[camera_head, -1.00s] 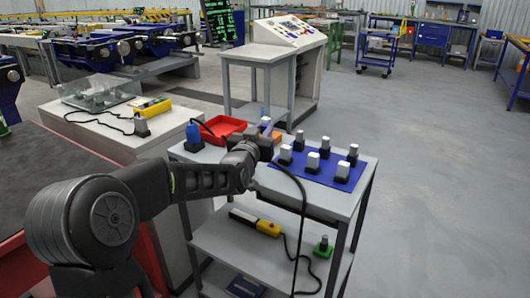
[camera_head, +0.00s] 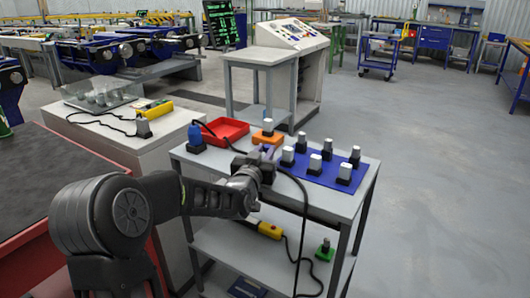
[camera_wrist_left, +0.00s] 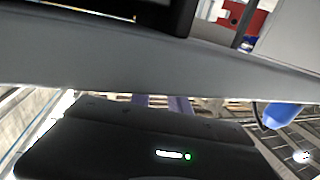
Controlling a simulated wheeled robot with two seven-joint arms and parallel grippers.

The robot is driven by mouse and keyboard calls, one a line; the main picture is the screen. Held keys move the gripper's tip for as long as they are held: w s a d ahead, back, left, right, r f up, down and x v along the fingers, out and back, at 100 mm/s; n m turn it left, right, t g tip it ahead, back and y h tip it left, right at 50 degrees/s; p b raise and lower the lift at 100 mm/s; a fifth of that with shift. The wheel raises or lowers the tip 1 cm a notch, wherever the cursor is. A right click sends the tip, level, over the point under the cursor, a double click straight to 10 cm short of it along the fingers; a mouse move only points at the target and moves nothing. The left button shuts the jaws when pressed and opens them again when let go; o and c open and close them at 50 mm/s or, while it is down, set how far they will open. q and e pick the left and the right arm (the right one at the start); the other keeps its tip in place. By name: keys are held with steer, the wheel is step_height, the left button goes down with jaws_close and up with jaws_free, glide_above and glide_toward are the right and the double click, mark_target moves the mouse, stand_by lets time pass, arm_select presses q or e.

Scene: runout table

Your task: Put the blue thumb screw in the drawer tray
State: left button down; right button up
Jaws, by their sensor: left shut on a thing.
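My left gripper (camera_head: 268,153) is above the near part of the grey table, just left of the blue mat. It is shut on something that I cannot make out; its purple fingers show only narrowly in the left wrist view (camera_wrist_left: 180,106). I cannot clearly pick out a blue thumb screw. A blue object (camera_head: 195,135) with a dark base stands at the table's left corner; a blue object also shows at the right of the left wrist view (camera_wrist_left: 283,115). A red open tray (camera_head: 226,130) lies at the back left; I cannot tell whether it is the drawer tray.
Several silver-topped pieces with dark bases stand on the blue mat (camera_head: 326,178). An orange block (camera_head: 267,138) bears another silver-topped piece behind my gripper. A black cable loops over the table's front. A yellow pendant (camera_head: 270,230) and a green-based piece (camera_head: 325,250) are on the lower shelf.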

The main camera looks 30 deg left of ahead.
arm_select(q)
steer(key=shift+f, duration=0.15)
steer(key=c, duration=1.2)
jaws_free()
steer(key=shift+c, duration=0.2)
steer(key=shift+r, duration=0.2)
steer(key=v, duration=1.2)
steer(key=shift+b, duration=0.35)
steer(key=shift+o, duration=0.2)
